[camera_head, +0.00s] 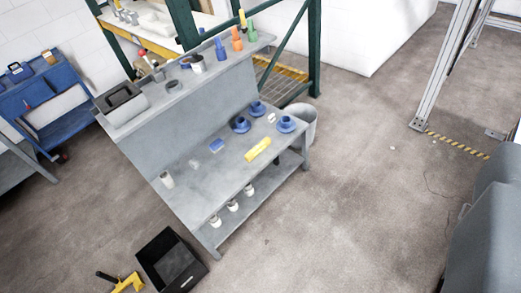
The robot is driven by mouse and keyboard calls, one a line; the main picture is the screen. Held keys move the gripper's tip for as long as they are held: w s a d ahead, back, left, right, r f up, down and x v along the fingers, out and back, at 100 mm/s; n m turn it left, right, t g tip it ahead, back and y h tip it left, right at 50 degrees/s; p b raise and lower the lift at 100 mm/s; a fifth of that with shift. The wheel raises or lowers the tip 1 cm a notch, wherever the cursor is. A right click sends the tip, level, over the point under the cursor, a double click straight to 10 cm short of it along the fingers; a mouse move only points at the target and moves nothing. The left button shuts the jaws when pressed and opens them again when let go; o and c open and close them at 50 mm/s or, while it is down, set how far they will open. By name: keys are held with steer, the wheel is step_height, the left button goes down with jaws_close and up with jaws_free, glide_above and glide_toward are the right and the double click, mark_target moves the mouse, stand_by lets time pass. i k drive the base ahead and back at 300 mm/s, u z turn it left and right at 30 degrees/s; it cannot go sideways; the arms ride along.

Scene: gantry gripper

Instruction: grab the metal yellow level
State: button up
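A yellow bar-shaped level (258,150) lies flat on the grey top of a workbench (210,185), near its front right edge. It lies at a slant, and nothing covers it from this view. Its metal cannot be told apart at this size. My gripper does not show in this view, so its fingers and their distance from the level cannot be seen.
Blue round parts (241,125) stand behind the level, and a blue block (216,145) lies left of it. A black box (172,262) and a yellow-black item (128,283) lie front left. Floor right of the bench is clear.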

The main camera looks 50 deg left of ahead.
mark_target(265, 143)
steer(key=z, duration=0.05)
steer(key=i, duration=1.9)
steer(key=u, duration=2.65)
steer(key=k, duration=0.9)
steer(key=u, duration=0.15)
steer(key=i, duration=0.5)
steer(key=z, duration=0.05)
